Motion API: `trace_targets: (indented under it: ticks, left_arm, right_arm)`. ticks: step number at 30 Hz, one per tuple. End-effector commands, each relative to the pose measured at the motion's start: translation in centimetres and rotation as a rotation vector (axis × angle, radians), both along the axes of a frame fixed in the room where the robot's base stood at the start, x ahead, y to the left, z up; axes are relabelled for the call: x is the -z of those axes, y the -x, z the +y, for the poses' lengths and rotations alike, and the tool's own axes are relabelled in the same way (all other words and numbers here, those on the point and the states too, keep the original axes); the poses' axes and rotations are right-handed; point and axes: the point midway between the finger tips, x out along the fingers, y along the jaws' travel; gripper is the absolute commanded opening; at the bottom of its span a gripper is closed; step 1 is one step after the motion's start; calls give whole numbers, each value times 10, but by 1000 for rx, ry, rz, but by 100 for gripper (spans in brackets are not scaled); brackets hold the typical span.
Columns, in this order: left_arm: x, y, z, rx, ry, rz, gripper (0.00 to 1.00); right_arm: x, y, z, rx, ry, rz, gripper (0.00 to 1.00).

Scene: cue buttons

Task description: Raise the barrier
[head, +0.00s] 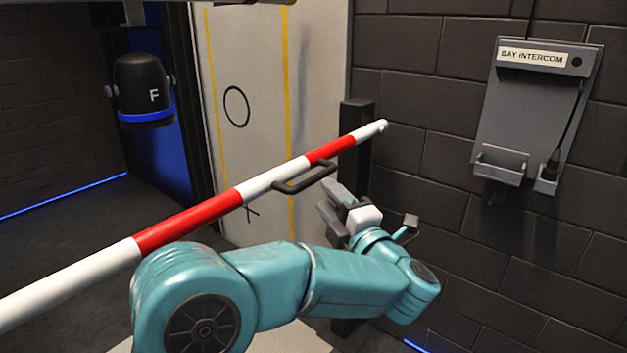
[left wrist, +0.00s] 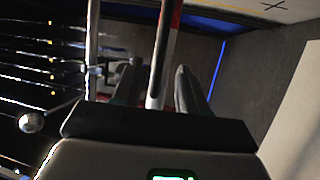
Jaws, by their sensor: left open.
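The barrier (head: 188,221) is a red-and-white striped pole that slants up from the lower left to a white tip at the upper right. A dark loop handle (head: 305,178) sticks out from its side near the far end. My left gripper (head: 332,200) is open, just right of the handle and below the pole; I see no grip on either. In the left wrist view the barrier (left wrist: 167,45) runs lengthwise in line with the space between the fingers of my left gripper (left wrist: 155,72). Contact cannot be told there. My right gripper is not in view.
A dark post (head: 357,150) stands behind the pole's tip. A grey bay intercom (head: 535,110) hangs on the dark block wall at right. A black hanging unit marked F (head: 145,88) is at upper left. A pale panel (head: 262,60) stands behind the barrier.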

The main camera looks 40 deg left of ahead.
Motion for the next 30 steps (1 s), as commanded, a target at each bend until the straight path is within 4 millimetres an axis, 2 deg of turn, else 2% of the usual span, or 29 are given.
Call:
trace_targets:
  ticks: [3, 9, 15, 22, 26, 30]
  left_arm:
    - [-4, -13, 25, -3, 0, -1, 42]
    - [-10, -29, 52, 1, 0, 0, 42]
    - [-12, -35, 62, 4, -1, 1, 42]
    - [-12, -36, 63, 6, -1, 2, 42]
    - [-12, -36, 63, 6, -1, 2, 0]
    - [-12, -36, 63, 6, -1, 2, 0]
  right_arm:
    - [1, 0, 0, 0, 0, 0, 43]
    - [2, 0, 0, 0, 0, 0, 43]
    - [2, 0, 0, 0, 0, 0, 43]
    - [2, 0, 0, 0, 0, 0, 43]
    - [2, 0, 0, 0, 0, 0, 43]
    - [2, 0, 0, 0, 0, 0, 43]
